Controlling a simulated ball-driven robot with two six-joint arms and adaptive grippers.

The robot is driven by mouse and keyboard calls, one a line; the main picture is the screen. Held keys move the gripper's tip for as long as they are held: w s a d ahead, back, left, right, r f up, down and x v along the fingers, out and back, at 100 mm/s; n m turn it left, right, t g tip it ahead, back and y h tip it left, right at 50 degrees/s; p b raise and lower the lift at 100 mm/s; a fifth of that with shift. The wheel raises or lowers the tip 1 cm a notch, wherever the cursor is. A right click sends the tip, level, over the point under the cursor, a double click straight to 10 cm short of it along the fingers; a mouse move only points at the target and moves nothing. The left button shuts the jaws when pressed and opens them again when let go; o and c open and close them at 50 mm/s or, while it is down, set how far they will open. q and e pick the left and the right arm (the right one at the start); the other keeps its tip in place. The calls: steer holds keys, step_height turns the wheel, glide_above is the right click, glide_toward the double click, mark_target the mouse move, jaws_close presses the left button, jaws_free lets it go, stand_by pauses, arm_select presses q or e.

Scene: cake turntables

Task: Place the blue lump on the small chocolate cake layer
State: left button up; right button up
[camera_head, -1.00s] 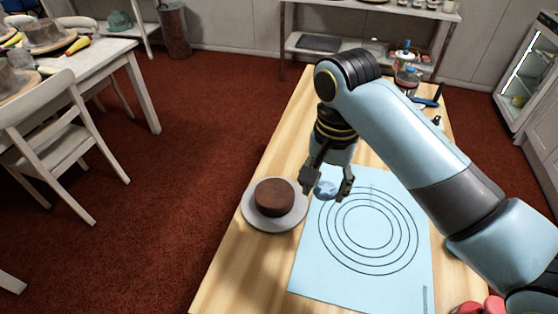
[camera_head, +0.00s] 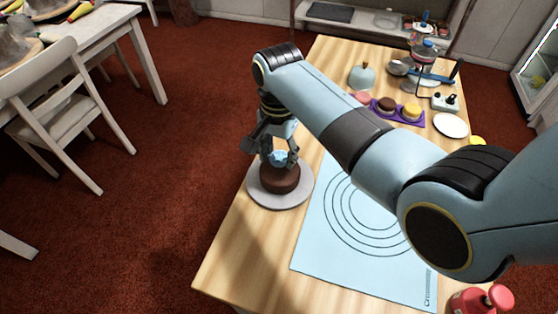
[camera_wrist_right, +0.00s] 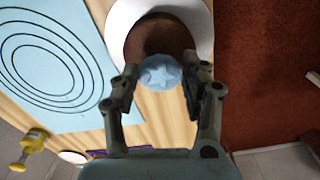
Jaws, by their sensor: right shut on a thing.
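The small chocolate cake layer (camera_head: 281,180) sits on a round pale turntable (camera_head: 262,198) at the table's left edge. My right gripper (camera_head: 279,160) is shut on the blue lump (camera_head: 279,157) over the far part of the cake. In the right wrist view the lump (camera_wrist_right: 161,73) sits between the two fingertips (camera_wrist_right: 160,84) and overlaps the near edge of the brown cake (camera_wrist_right: 158,36). I cannot tell whether the lump touches the cake. My left gripper is not in view.
A blue mat with printed circles (camera_head: 340,255) lies right of the turntable. Farther back are a purple tray (camera_head: 398,117) with small cakes, a white plate (camera_head: 451,125) and tools. A red bottle (camera_head: 478,302) stands at the front right. The table's left edge is close to the turntable.

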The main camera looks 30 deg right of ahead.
mark_target(279, 159)
steer(key=shift+f, duration=1.55)
steer(key=shift+f, duration=0.15)
steer(key=o, duration=0.9)
step_height(279, 159, up, 12)
steer(key=shift+r+p, duration=0.2)
steer(key=shift+p, duration=0.1)
steer(key=shift+f, duration=0.1)
